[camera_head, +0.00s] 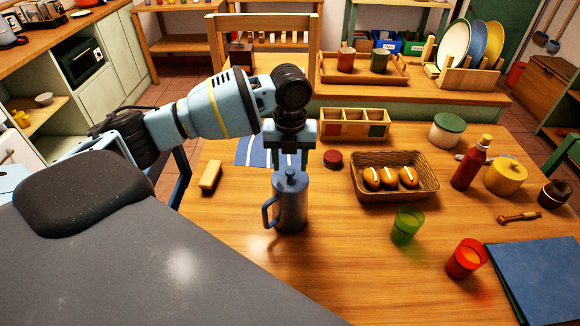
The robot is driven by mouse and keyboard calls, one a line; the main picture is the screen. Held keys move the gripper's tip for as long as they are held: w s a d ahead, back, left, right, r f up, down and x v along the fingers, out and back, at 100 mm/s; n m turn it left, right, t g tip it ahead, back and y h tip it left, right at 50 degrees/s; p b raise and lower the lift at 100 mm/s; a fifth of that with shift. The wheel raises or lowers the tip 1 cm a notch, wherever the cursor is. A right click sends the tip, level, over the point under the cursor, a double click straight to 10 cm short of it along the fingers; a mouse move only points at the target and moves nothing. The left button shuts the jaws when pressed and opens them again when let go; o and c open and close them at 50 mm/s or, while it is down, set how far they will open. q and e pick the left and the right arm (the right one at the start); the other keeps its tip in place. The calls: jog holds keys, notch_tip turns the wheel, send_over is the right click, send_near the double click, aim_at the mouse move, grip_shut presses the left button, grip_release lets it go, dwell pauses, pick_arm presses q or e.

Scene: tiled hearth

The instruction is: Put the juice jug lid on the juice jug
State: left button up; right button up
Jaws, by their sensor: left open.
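The blue-grey juice jug (292,213) stands upright on the wooden table, its handle to the left. The juice jug lid (291,181), the same blue-grey with a small knob, is on the jug's top and looks level. No gap shows between them, though I cannot tell whether it is fully seated. My left gripper (290,160) points down just above the lid, open, with its fingertips near the knob. I cannot tell whether they touch it. My right gripper is out of view.
A bread basket (425,186), a green cup (407,225) and a red cup (466,259) stand to the right. A divided box (355,124) is behind. The front middle is clear.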

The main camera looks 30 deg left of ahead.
pick_arm(q)
notch_tip(320, 180, up, 5)
jog(key=shift+r, duration=0.2)
jog(key=shift+s+f, duration=0.1)
dwell(1.3)
